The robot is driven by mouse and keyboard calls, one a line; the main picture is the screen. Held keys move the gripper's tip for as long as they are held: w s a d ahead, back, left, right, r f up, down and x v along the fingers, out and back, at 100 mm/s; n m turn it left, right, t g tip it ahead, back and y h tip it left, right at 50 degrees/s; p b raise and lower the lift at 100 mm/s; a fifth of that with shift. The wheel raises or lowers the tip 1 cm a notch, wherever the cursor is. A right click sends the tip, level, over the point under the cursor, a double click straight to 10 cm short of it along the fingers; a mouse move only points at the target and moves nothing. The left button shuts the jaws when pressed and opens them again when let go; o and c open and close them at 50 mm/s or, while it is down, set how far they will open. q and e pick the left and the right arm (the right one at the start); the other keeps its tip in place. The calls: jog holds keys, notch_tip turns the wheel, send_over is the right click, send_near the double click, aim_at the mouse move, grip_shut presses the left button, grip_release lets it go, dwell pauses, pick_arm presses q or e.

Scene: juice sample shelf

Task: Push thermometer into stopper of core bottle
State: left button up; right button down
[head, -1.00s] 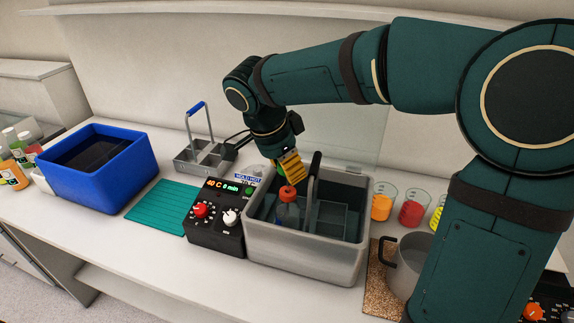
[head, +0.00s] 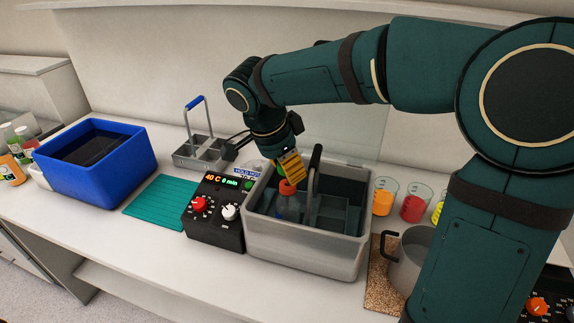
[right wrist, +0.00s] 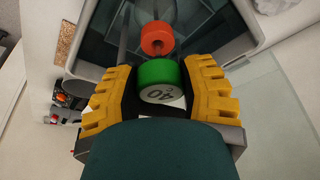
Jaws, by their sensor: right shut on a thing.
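My right gripper (head: 291,166) is over the grey water bath, its yellow fingers pointing down. In the right wrist view its fingers (right wrist: 160,90) are shut on the green head of the thermometer (right wrist: 160,75), whose pale face reads 40. The core bottle (head: 288,206) stands in the bath. Its red-orange stopper (head: 287,187) is directly below the fingers; in the right wrist view the stopper (right wrist: 157,38) has a dark hole in its top. The thermometer's stem is mostly hidden, so I cannot tell how deep it sits. My left gripper is not in view.
The bath (head: 300,248) has a dark upright handle (head: 312,175) close beside the gripper. A control box (head: 216,212) reads 40 C, 0 min. A blue bin (head: 130,180), teal mat (head: 160,203) and wire-handled carrier (head: 205,152) stand left; beakers (head: 383,196) and a pot (head: 408,260) stand right.

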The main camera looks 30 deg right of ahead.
jog(key=shift+f+b, duration=0.95)
jog(key=shift+f, duration=0.05)
dwell(0.6)
jog(key=shift+c, duration=2.3)
grip_release()
jog(key=shift+r, duration=0.1)
notch_tip(320, 180, up, 14)
jog(key=p, duration=1.2)
jog(key=shift+f, duration=0.2)
jog(key=shift+f, duration=0.1)
